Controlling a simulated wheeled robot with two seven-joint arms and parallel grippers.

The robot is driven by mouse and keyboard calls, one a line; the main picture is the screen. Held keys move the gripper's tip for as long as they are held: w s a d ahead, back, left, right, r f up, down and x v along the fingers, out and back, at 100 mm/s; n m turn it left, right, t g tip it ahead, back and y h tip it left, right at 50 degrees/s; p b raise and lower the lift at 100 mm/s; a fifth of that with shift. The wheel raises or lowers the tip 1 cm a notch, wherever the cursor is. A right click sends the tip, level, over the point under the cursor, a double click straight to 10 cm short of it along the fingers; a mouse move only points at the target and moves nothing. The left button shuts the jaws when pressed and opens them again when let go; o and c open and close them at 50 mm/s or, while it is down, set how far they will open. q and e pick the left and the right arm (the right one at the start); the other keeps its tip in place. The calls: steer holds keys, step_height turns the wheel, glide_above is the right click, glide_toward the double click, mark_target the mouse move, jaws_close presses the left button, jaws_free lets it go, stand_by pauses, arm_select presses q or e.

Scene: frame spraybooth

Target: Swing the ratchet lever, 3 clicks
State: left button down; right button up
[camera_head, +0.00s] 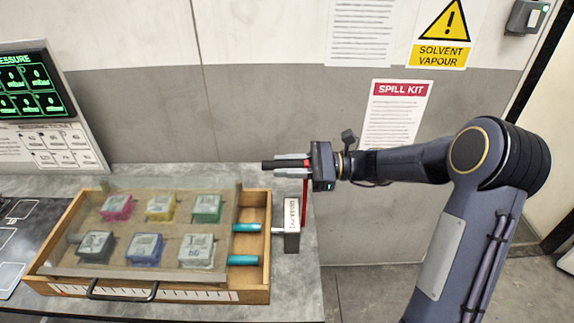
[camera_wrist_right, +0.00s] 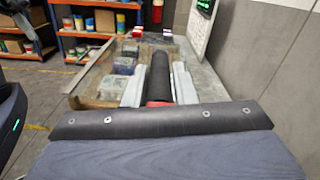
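The ratchet lever has a red upright arm (camera_head: 304,192) rising beside a small labelled block (camera_head: 292,222) at the bench's right end. Its black grip (camera_head: 270,165) points left at the top and also shows in the right wrist view (camera_wrist_right: 160,78), with red at its near end. My right gripper (camera_head: 290,161) comes in from the right at the grip's height. Its two grey fingers (camera_wrist_right: 158,88) lie along both sides of the grip and look closed on it. The fingers partly hide the grip. My left gripper is in neither view.
A wooden tray (camera_head: 262,287) with a clear cover, several coloured blocks and two teal handles (camera_head: 246,228) stands just left of the lever. A green-lit display (camera_head: 28,85) is at the far left. The wall (camera_head: 250,120) is behind; floor (camera_head: 365,285) is open to the right.

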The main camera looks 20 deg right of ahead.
jaws_close()
steer(key=s+a+f+n+b, duration=0.2)
steer(key=s+f+n+b, duration=0.2)
steer(key=s+b, duration=0.3)
steer(key=s+a+f+n+b, duration=0.2)
steer(key=s+f+n+b, duration=0.2)
steer(key=b, duration=1)
steer(key=s+n, duration=0.2)
steer(key=s, duration=0.2)
steer(key=shift+s+a+n, duration=0.2)
steer(key=shift+n, duration=0.2)
steer(key=o, duration=0.6)
jaws_free()
steer(key=v, duration=0.7)
steer(key=shift+d, duration=0.4)
